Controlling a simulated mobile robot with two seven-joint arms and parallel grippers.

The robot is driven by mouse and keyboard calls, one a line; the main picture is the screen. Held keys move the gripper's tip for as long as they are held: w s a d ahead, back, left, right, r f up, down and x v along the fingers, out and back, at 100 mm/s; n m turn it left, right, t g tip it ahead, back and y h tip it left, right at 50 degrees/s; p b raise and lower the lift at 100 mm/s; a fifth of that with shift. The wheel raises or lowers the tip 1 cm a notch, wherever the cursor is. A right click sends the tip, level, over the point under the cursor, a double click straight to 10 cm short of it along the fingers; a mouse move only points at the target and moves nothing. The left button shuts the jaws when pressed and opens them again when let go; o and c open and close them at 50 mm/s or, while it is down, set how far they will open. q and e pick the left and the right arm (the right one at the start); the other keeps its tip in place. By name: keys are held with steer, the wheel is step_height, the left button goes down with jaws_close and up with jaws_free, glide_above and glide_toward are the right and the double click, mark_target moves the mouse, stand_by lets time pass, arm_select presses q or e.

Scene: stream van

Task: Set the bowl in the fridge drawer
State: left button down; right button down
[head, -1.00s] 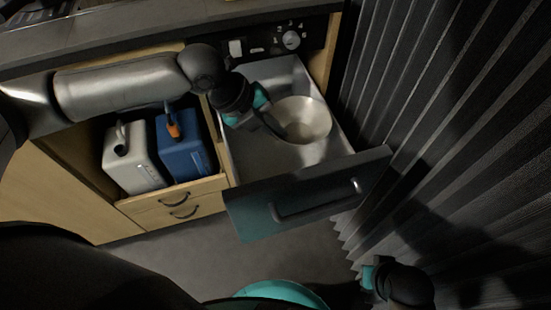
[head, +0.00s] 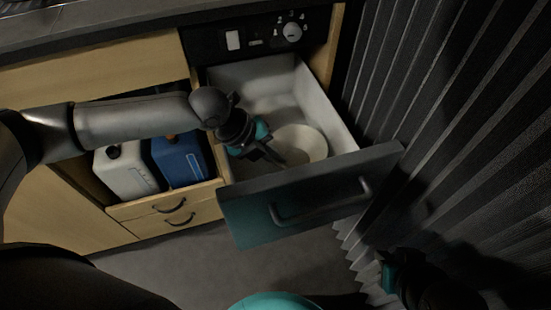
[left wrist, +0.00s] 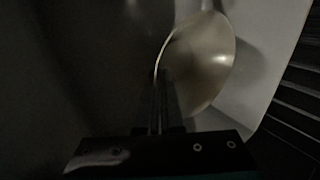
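The pale round bowl (head: 308,143) is inside the open fridge drawer (head: 240,195), near its front; the drawer front hides its lower edge. My left gripper (head: 274,159) reaches into the drawer at the bowl's left rim. In the left wrist view, the fingers (left wrist: 162,98) are close together on the rim of the bowl (left wrist: 205,62), which looks tilted there. Whether the bowl touches the drawer floor is unclear. My right gripper (head: 388,268) is low at the right, by the pleated curtain; its fingers are too dark to read.
A white canister (head: 125,175) and a blue canister (head: 183,160) stand in the open compartment left of the drawer. A control panel with a knob (head: 292,32) is above the drawer. The dark pleated curtain (head: 450,130) closes off the right side.

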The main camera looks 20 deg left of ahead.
arm_select(q)
steer(key=shift+f, duration=0.1)
steer(key=shift+f, duration=0.45)
steer(key=c, duration=1.1)
jaws_free()
steer(key=shift+f, duration=0.1)
